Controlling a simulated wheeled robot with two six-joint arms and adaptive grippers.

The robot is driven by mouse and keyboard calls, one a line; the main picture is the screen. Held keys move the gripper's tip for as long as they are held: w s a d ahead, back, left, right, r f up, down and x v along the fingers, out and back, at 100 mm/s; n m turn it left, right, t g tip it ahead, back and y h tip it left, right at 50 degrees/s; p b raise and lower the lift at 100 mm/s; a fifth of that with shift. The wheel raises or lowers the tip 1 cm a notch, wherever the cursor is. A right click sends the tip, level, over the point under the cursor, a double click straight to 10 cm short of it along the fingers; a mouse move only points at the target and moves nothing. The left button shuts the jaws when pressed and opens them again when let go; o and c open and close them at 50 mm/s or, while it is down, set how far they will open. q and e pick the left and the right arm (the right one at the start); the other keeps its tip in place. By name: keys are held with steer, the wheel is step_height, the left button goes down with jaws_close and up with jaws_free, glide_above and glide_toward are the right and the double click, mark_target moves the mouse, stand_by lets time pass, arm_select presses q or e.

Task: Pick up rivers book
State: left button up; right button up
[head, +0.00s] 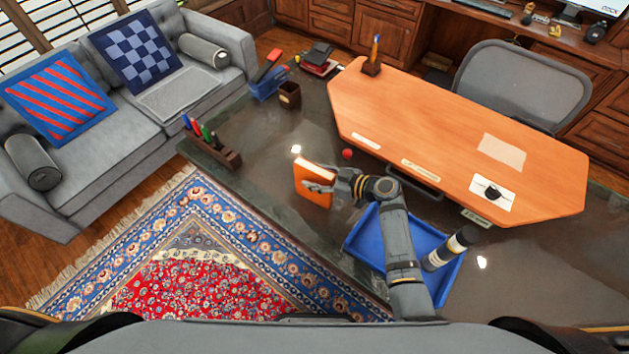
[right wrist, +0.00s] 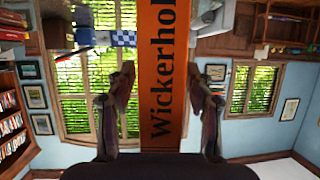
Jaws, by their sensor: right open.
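An orange book (head: 311,196) stands upright near the front edge of the dark table in the head view. In the right wrist view its orange spine (right wrist: 164,60) carries black lettering, of which "Wickerhol" can be read. The word "rivers" is not seen on it. My right gripper (head: 325,181) is at the book. In the right wrist view the two fingers of my right gripper (right wrist: 163,100) are open, one on each side of the spine, with small gaps showing. My left gripper is not in view.
A blue tray (head: 362,240) with a dark cylinder (head: 452,247) lies under my right arm. A small red ball (head: 347,154) and the raised orange desk top (head: 450,140) are behind the book. A pen holder (head: 222,153) stands to the left.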

steer(key=shift+w+a+f, duration=0.25)
steer(key=shift+a, duration=0.2)
steer(key=shift+s+d, duration=0.1)
steer(key=shift+d, duration=0.05)
steer(key=c, duration=0.3)
jaws_close()
steer(key=shift+r, duration=0.25)
